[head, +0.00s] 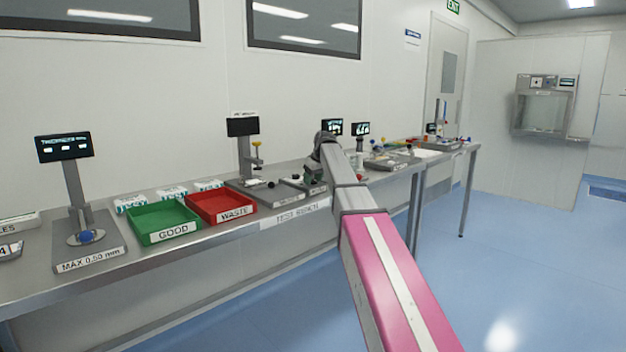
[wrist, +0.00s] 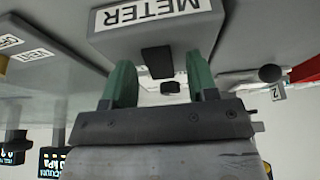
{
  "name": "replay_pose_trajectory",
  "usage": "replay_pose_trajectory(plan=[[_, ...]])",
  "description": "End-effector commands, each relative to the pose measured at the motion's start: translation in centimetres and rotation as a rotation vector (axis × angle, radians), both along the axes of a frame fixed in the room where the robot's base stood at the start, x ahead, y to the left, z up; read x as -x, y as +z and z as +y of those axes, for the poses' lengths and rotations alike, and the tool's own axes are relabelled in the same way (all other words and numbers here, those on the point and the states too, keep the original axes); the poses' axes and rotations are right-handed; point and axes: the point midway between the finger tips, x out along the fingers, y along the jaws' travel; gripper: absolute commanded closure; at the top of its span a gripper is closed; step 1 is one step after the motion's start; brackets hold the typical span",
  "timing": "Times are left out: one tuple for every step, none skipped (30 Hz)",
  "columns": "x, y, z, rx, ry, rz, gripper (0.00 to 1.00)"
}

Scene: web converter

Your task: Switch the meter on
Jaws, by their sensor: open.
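The meter (wrist: 150,30) is a grey box with a white METER label, at the top of the wrist view, where the picture is turned upside down. A black block-like part (wrist: 157,61), perhaps its switch, is on the face towards my gripper. My gripper (wrist: 159,72) is open, with one green finger on each side of this black part. I cannot tell whether the fingers touch the box. In the head view my gripper (head: 315,180) is low over the test bench, and my arm hides most of what lies around it.
The steel bench (head: 225,238) runs along the wall. A green GOOD tray (head: 168,236), a red WASTE tray (head: 229,216) and a thickness gauge (head: 83,210) stand to the left. A dark display on a post (head: 242,127) stands behind. Cluttered small equipment lies to the right; the floor in front is clear.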

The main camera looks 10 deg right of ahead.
Motion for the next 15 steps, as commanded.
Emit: replay_pose_trajectory(plan=[[0.0, 0.01, 0.0, 0.0, 0.0, 0.0, 0.47], [0.01, 0.01, -0.01, 0.0, 0.0, 0.0, 0.47], [0.0, 0.01, 0.0, 0.0, 0.0, 0.0, 0.6], [0.0, 0.01, -0.02, 0.0, 0.0, 0.0, 0.7], [0.0, 0.02, -0.01, 0.0, 0.0, 0.0, 0.79], [0.01, 0.01, -0.02, 0.0, 0.0, 0.0, 0.92], [0.01, 0.01, -0.01, 0.0, 0.0, 0.0, 0.96], [0.01, 0.01, -0.01, 0.0, 0.0, 0.0, 0.96], [0.01, 0.01, -0.01, 0.0, 0.0, 0.0, 0.96], [0.0, 0.02, -0.01, 0.001, 0.0, 0.001, 0.96], [-0.02, 0.02, 0.0, 0.001, 0.0, 0.003, 0.96], [-0.09, 0.04, 0.03, 0.007, 0.001, 0.01, 0.96], [-0.17, 0.05, 0.06, 0.013, 0.001, 0.019, 0.96], [-0.29, 0.08, 0.11, 0.022, 0.002, 0.03, 0.96], [-0.41, 0.12, 0.18, 0.038, 0.003, 0.053, 0.96]])
